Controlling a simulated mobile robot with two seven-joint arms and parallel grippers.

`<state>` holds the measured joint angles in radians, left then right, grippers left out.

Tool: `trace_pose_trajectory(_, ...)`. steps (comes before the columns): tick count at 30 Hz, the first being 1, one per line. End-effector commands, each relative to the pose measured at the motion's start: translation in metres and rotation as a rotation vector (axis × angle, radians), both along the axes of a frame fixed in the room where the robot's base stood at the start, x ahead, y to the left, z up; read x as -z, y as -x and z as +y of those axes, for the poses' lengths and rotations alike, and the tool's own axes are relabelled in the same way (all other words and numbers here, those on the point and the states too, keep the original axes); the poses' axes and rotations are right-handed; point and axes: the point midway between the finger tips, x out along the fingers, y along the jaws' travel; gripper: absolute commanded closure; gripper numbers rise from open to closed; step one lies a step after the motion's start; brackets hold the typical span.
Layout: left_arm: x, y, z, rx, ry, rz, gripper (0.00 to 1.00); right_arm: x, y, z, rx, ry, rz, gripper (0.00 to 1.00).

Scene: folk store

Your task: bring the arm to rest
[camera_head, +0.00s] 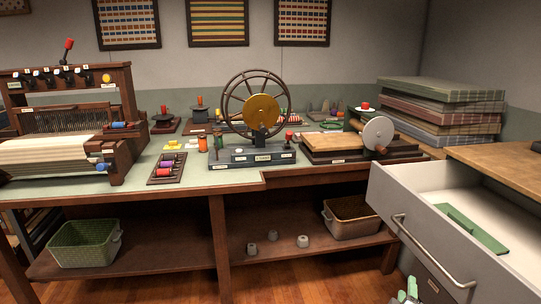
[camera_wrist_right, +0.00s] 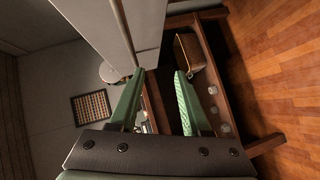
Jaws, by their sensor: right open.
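My right gripper (camera_head: 408,292) shows at the bottom edge of the head view, just left of the open drawer (camera_head: 425,232) and below its handle. In the right wrist view my right gripper (camera_wrist_right: 159,74) has its two green fingers apart with nothing between them. Most of the right arm is outside the head view. My left gripper is in neither view.
The drawer juts out at the right, with a flat green piece (camera_head: 474,229) inside. The workbench (camera_head: 230,182) bears a loom (camera_head: 65,130) and a wheel device (camera_head: 256,118). Its lower shelf holds a green basket (camera_head: 84,244) and a brown bin (camera_head: 350,217).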

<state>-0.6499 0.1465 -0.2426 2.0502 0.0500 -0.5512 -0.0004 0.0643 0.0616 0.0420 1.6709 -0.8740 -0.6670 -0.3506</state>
Motion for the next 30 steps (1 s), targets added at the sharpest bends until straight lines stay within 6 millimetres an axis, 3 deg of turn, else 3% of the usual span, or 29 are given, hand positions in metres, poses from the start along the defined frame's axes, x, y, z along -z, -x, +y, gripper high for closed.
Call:
trace_pose_trajectory(1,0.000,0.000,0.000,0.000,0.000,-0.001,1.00,0.025,0.017,0.018,-0.039,-0.087,0.018,0.52)
trace_pose_trajectory(3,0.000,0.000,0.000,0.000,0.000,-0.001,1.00,0.057,0.043,0.048,-0.092,-0.241,0.037,0.52)
trace_pose_trajectory(6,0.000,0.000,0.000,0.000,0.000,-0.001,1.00,0.095,0.086,0.094,-0.146,-0.482,0.076,0.52)
trace_pose_trajectory(9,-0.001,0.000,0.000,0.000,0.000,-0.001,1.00,0.121,0.130,0.136,-0.170,-0.711,0.122,0.52)
trace_pose_trajectory(15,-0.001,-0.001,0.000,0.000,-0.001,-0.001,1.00,0.142,0.210,0.205,-0.152,-1.093,0.216,0.52)
trace_pose_trajectory(18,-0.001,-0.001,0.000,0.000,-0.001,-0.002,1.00,0.143,0.247,0.235,-0.120,-1.270,0.265,0.52)
trace_pose_trajectory(19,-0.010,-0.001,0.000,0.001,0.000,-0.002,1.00,0.135,0.250,0.237,-0.113,-1.294,0.266,0.52)
trace_pose_trajectory(30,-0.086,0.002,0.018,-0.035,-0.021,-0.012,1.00,0.062,0.252,0.219,-0.083,-1.264,0.238,0.52)
